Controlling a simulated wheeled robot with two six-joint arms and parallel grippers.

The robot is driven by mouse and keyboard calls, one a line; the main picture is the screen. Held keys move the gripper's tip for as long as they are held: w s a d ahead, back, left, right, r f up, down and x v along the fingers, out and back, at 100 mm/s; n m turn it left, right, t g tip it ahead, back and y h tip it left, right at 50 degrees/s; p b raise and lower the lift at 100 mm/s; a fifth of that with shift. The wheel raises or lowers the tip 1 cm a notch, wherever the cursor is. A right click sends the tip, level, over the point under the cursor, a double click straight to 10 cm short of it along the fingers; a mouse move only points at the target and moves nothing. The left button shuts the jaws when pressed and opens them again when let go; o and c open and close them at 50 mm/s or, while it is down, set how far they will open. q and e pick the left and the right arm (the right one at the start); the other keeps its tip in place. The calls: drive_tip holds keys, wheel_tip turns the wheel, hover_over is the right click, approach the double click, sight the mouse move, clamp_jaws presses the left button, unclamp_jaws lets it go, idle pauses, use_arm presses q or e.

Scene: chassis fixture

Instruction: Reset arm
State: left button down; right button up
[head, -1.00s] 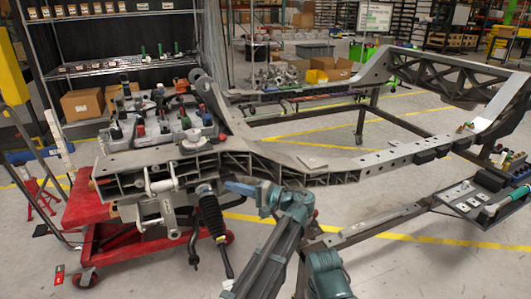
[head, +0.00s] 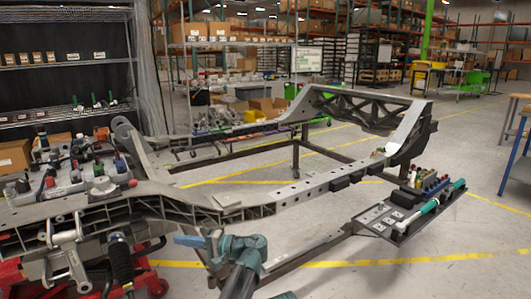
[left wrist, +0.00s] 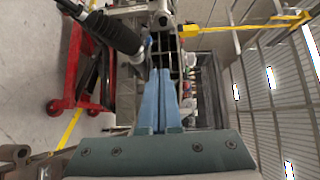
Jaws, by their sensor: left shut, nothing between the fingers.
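My left gripper (head: 186,240) is in front of the grey metal chassis frame (head: 285,196), just below its near rail. Its blue fingers point left. In the left wrist view, the two fingers (left wrist: 160,78) lie side by side, shut and empty. Past their tips are a black ribbed shock absorber (left wrist: 112,32) and the chassis structure. The shock absorber (head: 121,262) hangs from the frame at left in the head view, a little left of the fingers and apart from them. My right gripper is not seen.
A tool shelf (head: 385,219) with a green-handled tool (head: 431,208) sticks out low at right. A red cart (head: 150,280) stands under the frame at left, with loose parts above it. Open floor (head: 450,275) with yellow lines lies at front right.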

use_arm(q)
drive_tip(key=s+a+f+n+g+h, duration=0.1)
drive_tip(key=s+f+h, duration=0.5)
drive_tip(key=f, duration=0.3)
drive_tip(key=s+f+g+h, duration=0.2)
drive_tip(key=s+f+h, duration=0.35)
drive_tip(key=f, duration=0.35)
drive_tip(key=s+d+f+m+h, duration=0.1)
drive_tip(key=s+d+f+h, duration=0.1)
drive_tip(key=s+d, duration=0.55)
drive_tip(key=s+d+f+m+h, duration=0.1)
drive_tip(key=s+d+m+h, duration=0.3)
drive_tip(key=d, duration=0.7)
wheel_tip(320, 180, up, 26)
drive_tip(key=n+y+p, duration=0.1)
drive_tip(key=n+p, duration=0.1)
drive_tip(key=p, duration=2.4)
drive_tip(key=shift+s+f+g, duration=0.15)
drive_tip(key=shift+s+g, duration=0.1)
drive_tip(key=shift+g, duration=0.05)
